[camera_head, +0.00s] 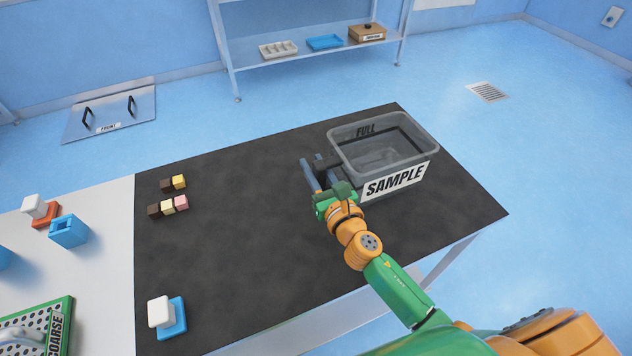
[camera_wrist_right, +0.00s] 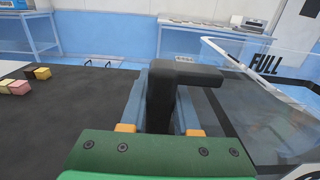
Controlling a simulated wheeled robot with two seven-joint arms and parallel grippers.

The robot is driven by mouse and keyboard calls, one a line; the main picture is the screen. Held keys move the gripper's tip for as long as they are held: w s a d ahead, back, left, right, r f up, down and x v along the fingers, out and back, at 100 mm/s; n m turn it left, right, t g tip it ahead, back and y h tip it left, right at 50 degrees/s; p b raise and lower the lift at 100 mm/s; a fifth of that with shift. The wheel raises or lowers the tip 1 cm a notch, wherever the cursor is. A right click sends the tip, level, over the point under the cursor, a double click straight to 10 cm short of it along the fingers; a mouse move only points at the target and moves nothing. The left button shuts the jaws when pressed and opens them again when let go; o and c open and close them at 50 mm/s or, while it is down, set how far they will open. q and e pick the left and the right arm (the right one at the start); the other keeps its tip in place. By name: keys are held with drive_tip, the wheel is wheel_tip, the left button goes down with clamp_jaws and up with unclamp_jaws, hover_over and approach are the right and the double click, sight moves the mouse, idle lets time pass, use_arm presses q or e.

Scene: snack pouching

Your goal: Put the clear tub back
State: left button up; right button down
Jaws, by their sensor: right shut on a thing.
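The clear tub (camera_head: 392,162) is at the right end of the dark mat in the head view, upright, with a SAMPLE label on its front and FULL on its far wall. It looks empty. Its clear wall also shows at the right of the right wrist view (camera_wrist_right: 262,100). My right gripper (camera_head: 318,172) is at the tub's left side, shut on the tub's black handle (camera_wrist_right: 185,75), which stands between the two fingers. I cannot tell whether the tub's base touches the mat. My left gripper is out of view.
The dark mat (camera_head: 245,240) is clear in the middle. Several small coloured cubes (camera_head: 168,205) lie at its left. A blue-and-white block (camera_head: 165,315) is at its front left. A green COARSE grater tray (camera_head: 45,325) is on the white part. A shelf (camera_head: 300,62) stands behind.

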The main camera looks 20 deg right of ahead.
drive_tip(key=shift+f+b, duration=0.75)
drive_tip(key=shift+f, duration=0.85)
drive_tip(key=shift+f, duration=0.15)
drive_tip(key=c, duration=0.6)
unclamp_jaws()
drive_tip(key=shift+c, duration=0.2)
